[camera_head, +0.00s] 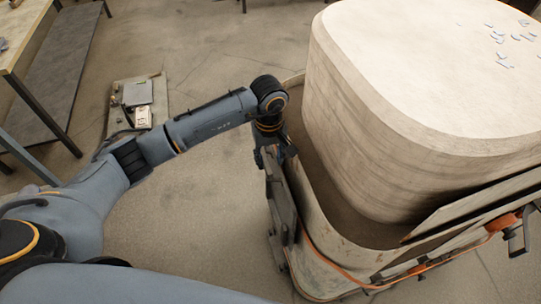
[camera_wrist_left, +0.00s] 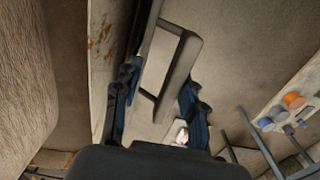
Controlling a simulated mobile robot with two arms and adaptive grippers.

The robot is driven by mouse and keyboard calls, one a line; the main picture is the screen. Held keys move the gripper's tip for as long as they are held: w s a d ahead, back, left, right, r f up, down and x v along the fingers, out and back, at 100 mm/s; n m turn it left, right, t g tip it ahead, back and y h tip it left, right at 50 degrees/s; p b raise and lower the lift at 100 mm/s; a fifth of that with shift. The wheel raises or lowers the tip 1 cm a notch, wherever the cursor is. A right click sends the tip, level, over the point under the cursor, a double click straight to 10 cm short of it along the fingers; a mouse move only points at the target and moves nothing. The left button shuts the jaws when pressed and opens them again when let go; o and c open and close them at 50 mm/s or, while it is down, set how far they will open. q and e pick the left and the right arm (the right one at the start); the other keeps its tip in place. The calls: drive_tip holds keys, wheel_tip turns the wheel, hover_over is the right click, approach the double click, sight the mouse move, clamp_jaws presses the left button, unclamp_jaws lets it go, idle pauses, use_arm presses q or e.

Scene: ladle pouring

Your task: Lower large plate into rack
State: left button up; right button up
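My left gripper (camera_head: 270,154) points down at the left edge of the large beige block's cart. In the left wrist view its two dark blue fingers (camera_wrist_left: 157,100) stand wide apart. A grey frame with an open middle (camera_wrist_left: 185,62) shows between and beyond them; I cannot tell whether a finger touches it. A dark, narrow plate-like piece (camera_head: 281,200) stands upright along the cart's left side, just below the gripper. A long, thin plate-like piece (camera_head: 470,205) leans along the cart's right front edge. I cannot tell which is the large plate. My right gripper is not in view.
The large beige block (camera_head: 370,110) fills the cart (camera_head: 325,240) at the right, with pale flakes on top. A low board with small items (camera_head: 140,105) lies on the floor at the left. A workbench (camera_head: 25,35) stands upper left. Concrete floor between is clear.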

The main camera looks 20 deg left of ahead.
use_arm(q)
wheel_tip(320, 180, up, 12)
drive_tip(key=shift+r, duration=0.15)
idle(0.7)
